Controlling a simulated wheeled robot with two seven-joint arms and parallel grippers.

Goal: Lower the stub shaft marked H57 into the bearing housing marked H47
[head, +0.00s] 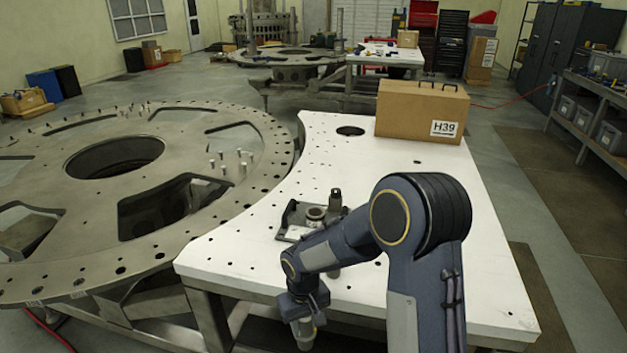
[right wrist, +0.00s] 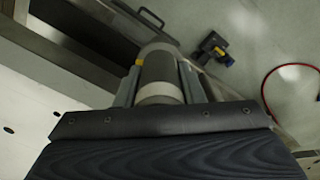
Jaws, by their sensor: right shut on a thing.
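My right gripper (head: 303,328) hangs just off the table's front edge in the head view. In the right wrist view its two fingers (right wrist: 160,88) are shut on the sides of a grey cylinder with a pale band, apparently the stub shaft (right wrist: 158,66). No marking on it can be read. On the white table (head: 350,165), a dark fixture (head: 291,217) holds a brownish ring-shaped part (head: 316,213), possibly a bearing housing; its label is too small to read. A dark upright cylinder (head: 335,198) stands beside it. My left gripper is out of view.
A cardboard box marked H39 (head: 422,112) stands at the table's back right. A large round metal plate (head: 60,165) with holes and pins lies left of the table. A dark tool (right wrist: 212,48) and a red hose (right wrist: 268,88) lie on the floor below the gripper.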

